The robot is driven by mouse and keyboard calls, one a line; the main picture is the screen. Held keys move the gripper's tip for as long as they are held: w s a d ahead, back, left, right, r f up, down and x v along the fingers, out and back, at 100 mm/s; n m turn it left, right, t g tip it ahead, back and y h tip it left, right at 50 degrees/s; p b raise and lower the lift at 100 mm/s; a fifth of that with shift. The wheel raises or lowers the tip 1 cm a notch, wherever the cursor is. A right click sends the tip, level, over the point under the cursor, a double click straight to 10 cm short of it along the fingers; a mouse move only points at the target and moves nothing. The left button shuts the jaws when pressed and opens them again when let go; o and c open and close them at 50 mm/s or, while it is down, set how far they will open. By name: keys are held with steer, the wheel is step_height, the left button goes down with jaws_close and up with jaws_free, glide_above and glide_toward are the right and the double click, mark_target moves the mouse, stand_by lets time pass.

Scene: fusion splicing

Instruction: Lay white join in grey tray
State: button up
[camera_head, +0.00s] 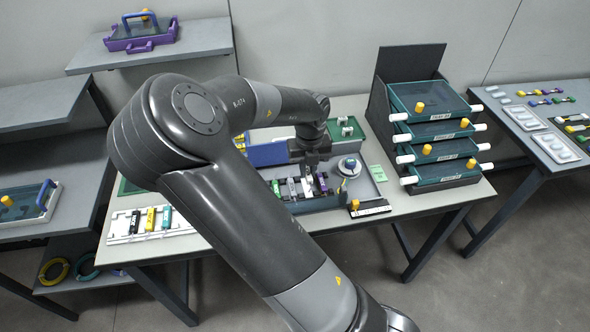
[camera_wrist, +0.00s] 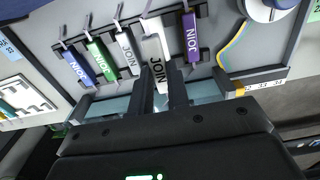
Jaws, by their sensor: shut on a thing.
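The white join (camera_wrist: 154,45) is a pale bar marked JOIN, lying in a row of joins on a dark rack. My gripper (camera_wrist: 160,78) is shut on its near end, with one finger on each side. In the head view my gripper (camera_head: 308,170) points down at the row, and the white join (camera_head: 308,187) shows just below it. A tray with a pale grey rim (camera_head: 52,205) and a blue handle lies on the left bench. I cannot tell surely whether it is the grey tray.
A grey join (camera_wrist: 128,50) is close on the left of the held one, then green (camera_wrist: 101,60) and blue (camera_wrist: 76,67) joins. A purple join (camera_wrist: 191,38) is on the right. Teal trays (camera_head: 435,130) are stacked at right. A purple tray (camera_head: 130,44) sits on the upper shelf.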

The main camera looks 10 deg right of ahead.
mark_target(307, 189)
steer(key=shift+f, duration=2.25)
steer(key=shift+f, duration=0.55)
steer(key=o, duration=0.8)
steer(key=shift+o, duration=0.2)
